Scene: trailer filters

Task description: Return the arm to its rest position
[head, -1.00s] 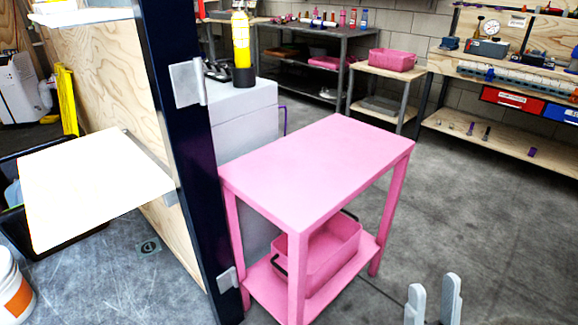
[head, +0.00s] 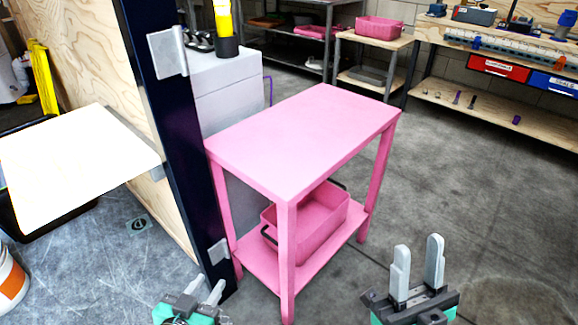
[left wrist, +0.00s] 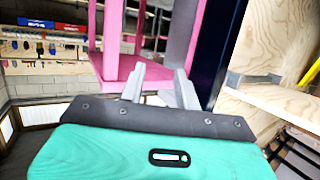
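My left gripper (head: 204,290) is low in the head view, in front of the foot of the dark post. Its two grey fingers stand apart with nothing between them; they also show in the left wrist view (left wrist: 160,82). My right gripper (head: 417,262) is at the lower right, over the bare floor. Its two grey fingers point up and stand apart, with nothing between them. Both grippers are clear of the pink table (head: 305,130). Most of both arms is out of the picture.
A dark post (head: 172,130) and plywood wall stand left of the pink table. A white shelf (head: 75,170) juts out left of them. A pink bin (head: 315,225) sits on the table's lower shelf. A workbench (head: 500,115) stands at the back right. The floor at right is open.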

